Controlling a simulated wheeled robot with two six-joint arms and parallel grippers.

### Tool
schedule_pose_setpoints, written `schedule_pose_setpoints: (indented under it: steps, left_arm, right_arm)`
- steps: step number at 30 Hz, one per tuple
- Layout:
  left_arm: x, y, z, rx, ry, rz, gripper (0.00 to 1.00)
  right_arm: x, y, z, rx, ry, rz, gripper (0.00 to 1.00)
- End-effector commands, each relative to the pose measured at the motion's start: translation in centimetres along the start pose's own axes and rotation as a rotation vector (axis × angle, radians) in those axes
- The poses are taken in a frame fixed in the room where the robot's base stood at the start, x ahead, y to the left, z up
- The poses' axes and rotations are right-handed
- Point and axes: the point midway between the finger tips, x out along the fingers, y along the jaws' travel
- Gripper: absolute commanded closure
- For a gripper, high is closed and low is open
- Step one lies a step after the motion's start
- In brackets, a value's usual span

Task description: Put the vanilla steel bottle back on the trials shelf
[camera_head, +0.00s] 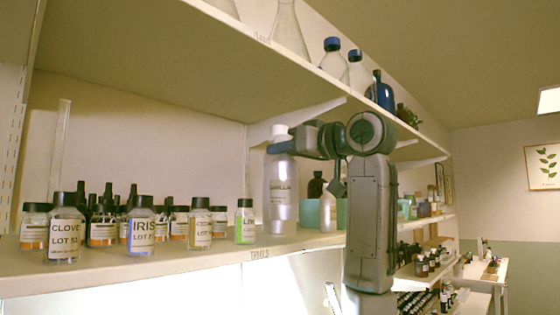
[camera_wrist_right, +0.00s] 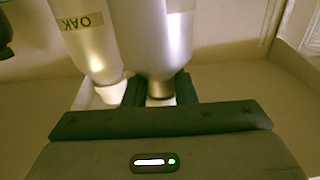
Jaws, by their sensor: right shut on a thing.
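The vanilla steel bottle (camera_head: 281,190) is upright at the shelf section marked TRIALS (camera_head: 260,254). Its base is at or very close to the board; I cannot tell if it touches. My right gripper (camera_head: 281,146) is shut on its upper part, just under the white cap. In the right wrist view my right gripper (camera_wrist_right: 160,90) has its fingers on either side of the bottle's neck, and the vanilla bottle (camera_wrist_right: 146,40) fills the middle. A steel bottle labelled OAK (camera_wrist_right: 88,40) stands right beside it. My left gripper is out of view.
Small labelled bottles such as CLOVE (camera_head: 63,235), IRIS (camera_head: 141,232) and a green-liquid bottle (camera_head: 245,225) stand to the left on the shelf. A small pale bottle (camera_head: 327,212) stands to the right. The upper shelf (camera_head: 160,95) hangs above, carrying glassware.

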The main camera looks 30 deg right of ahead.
Motion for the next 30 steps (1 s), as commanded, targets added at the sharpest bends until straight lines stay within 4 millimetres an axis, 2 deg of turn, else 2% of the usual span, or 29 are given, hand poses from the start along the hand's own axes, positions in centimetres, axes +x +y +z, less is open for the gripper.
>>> schedule_pose_setpoints:
  steps: [4, 16, 29, 30]
  left_arm:
    - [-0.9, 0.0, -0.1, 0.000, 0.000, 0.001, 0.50]
    - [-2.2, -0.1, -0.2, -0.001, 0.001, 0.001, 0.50]
    - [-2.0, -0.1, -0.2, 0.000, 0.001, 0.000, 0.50]
    - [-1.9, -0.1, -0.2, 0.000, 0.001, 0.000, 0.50]
  right_arm:
    - [1.3, -0.1, -0.1, 0.000, -0.002, -0.001, 1.00]
    - [1.1, 0.0, 3.2, -0.001, -0.001, 0.001, 1.00]
    - [1.1, -0.1, 4.0, -0.001, 0.000, 0.000, 1.00]
    - [1.1, -0.1, 4.0, 0.000, -0.001, 0.000, 0.74]
